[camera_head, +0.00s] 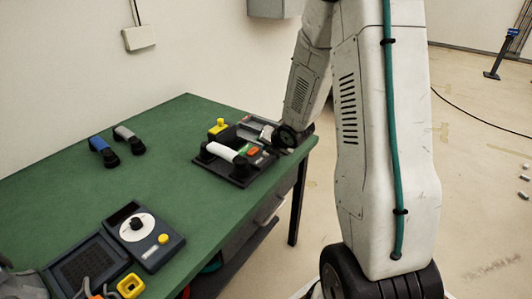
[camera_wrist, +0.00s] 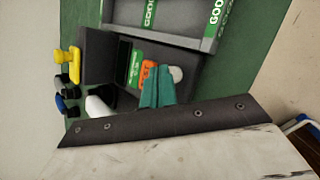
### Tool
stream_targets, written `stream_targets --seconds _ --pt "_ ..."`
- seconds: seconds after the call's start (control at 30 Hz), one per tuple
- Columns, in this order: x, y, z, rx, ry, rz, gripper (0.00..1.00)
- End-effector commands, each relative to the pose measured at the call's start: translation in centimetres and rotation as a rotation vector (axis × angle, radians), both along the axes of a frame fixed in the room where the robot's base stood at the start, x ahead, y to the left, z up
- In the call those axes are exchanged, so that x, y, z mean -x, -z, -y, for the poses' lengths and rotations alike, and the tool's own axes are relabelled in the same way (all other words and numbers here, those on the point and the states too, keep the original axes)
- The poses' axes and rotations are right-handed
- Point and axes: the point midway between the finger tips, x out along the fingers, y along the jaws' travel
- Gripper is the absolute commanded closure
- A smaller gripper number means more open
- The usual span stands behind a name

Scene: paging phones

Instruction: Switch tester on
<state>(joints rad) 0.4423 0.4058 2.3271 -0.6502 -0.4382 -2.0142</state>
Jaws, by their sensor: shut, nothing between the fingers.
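A dark device that looks like the tester (camera_head: 239,178) sits near the far right end of the green table. It has a white bar handle (camera_head: 222,152), an orange part (camera_head: 253,151) and a green label. In the wrist view the tester (camera_wrist: 118,56) shows its green panel (camera_wrist: 134,66), the orange part (camera_wrist: 148,72) with lettering, and a pale round disc (camera_wrist: 176,73). My gripper (camera_wrist: 157,80) is shut and empty, with its teal fingers over the tester beside the orange part and disc. Contact cannot be told. The fingers hide part of the panel.
A grey tray marked GOOD (camera_wrist: 170,14) lies beside the tester. Blue (camera_head: 103,151) and grey (camera_head: 129,139) handsets lie to the left. The table's middle (camera_head: 165,180) is clear.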

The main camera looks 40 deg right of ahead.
Motion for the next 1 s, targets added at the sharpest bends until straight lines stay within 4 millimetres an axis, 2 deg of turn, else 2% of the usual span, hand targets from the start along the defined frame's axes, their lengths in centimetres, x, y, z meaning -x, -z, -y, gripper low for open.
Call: stream_targets --seconds 0.47,1.0 --pt "0.0 0.02 0.0 0.0 0.0 0.0 1.0" --pt "0.02 0.9 -0.05 0.0 0.0 0.0 1.0"
